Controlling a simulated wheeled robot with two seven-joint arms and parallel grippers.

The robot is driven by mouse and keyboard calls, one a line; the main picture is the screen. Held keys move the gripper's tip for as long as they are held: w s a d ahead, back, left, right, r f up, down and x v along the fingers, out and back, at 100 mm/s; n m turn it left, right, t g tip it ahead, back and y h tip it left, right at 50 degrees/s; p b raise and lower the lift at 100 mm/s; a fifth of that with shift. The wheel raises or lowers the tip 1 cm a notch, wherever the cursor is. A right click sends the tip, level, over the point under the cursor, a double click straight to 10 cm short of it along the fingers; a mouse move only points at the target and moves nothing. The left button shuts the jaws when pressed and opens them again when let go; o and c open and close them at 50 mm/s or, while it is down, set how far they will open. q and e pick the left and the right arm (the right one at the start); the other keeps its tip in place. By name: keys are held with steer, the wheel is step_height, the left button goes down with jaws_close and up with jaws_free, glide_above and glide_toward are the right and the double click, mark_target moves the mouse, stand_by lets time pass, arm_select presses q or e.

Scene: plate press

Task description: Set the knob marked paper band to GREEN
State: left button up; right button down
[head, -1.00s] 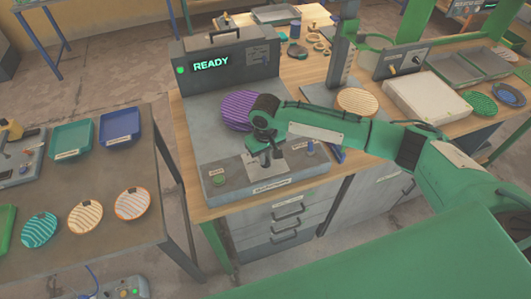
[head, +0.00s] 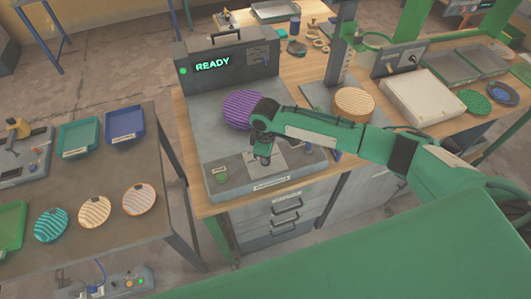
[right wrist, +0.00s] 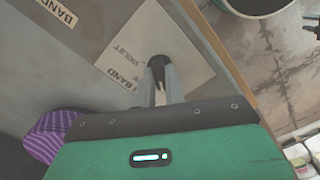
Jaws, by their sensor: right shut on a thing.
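My right gripper (head: 262,158) is over the front panel of the grey press (head: 225,178), whose screen reads READY. In the right wrist view its two fingers (right wrist: 161,88) are shut on a small dark round knob (right wrist: 158,61). The knob stands on a pale label plate (right wrist: 125,45), on which "BAND" and "VIOLET" can be read. The rest of the lettering, GREEN included, and the knob's pointer are hidden or too small to tell. In the head view the arm and gripper hide the knob. My left gripper is not in view.
A purple striped plate (head: 240,108) lies on the press just behind the gripper; it also shows in the wrist view (right wrist: 48,135). Striped plates and trays lie on the left table; more plates lie at right.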

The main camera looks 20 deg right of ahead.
steer(key=shift+r+n, duration=0.1)
steer(key=shift+n, duration=0.4)
steer(key=c, duration=1.5)
jaws_free()
steer(key=shift+o, duration=0.2)
steer(key=shift+r, duration=0.4)
step_height(320, 180, up, 13)
steer(key=b, duration=0.4)
